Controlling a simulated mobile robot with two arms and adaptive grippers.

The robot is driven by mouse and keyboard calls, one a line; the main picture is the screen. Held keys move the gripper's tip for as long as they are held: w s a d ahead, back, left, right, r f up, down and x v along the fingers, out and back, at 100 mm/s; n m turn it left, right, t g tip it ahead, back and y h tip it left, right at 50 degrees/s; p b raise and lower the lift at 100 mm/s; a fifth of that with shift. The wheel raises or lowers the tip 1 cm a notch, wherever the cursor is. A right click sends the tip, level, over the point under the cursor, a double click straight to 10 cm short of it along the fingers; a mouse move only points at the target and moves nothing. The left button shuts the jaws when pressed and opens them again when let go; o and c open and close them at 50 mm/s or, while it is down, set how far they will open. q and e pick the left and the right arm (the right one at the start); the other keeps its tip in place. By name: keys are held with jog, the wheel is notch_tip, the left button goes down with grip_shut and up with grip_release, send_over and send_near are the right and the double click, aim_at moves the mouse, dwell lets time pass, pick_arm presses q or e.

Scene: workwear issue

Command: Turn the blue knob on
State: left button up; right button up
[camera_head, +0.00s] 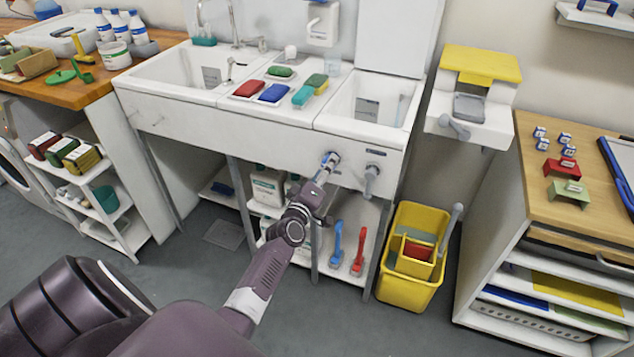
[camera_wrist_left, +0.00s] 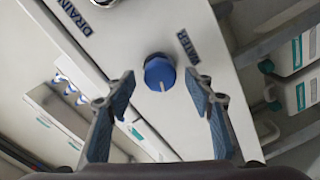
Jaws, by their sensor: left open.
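The blue knob (camera_wrist_left: 159,73) is on the white front panel of the sink unit, next to a label reading WATER (camera_wrist_left: 187,47). A pale line on its face points down in the left wrist view. My left gripper (camera_wrist_left: 161,80) is open and empty, with one finger on each side of the knob in that view. The knob seems to lie just beyond the fingertips; I see no contact. In the head view my left gripper (camera_head: 326,168) reaches the panel and largely covers the knob. My right gripper is not in view.
A grey lever (camera_head: 372,176) sits on the same panel, just right of the gripper. A yellow bucket (camera_head: 408,288) stands on the floor at right. A label reading DRAIN (camera_wrist_left: 75,17) shows in the wrist view.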

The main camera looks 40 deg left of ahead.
pick_arm(q)
jog(key=v, duration=1)
jog(key=shift+s, duration=0.4)
jog(key=s+d+f+m+g+h, duration=0.1)
jog(key=s+d+f+m+g, duration=0.3)
jog(key=f, duration=0.8)
jog(key=s+d+f+m+g+h, duration=0.15)
jog(key=s+d+f, duration=0.4)
jog(key=f, duration=0.55)
jog(key=s+d+f+m+g+h, duration=0.25)
jog(key=s+d+f+m, duration=0.2)
jog(key=f, duration=0.75)
jog(key=s+f+m+g, duration=0.2)
jog(key=s+f, duration=0.3)
jog(key=s, duration=0.6)
jog(key=s+d+f+m+g, duration=0.1)
jog(key=s+f+m+g, duration=0.2)
jog(key=s+f, duration=0.3)
jog(key=s+d+f+m+g, duration=0.1)
jog(key=s+f, duration=0.4)
jog(key=s, duration=1.2)
jog(key=shift+f+m+g, duration=0.25)
jog(key=shift+m+g, duration=0.55)
jog(key=shift+g, duration=0.1)
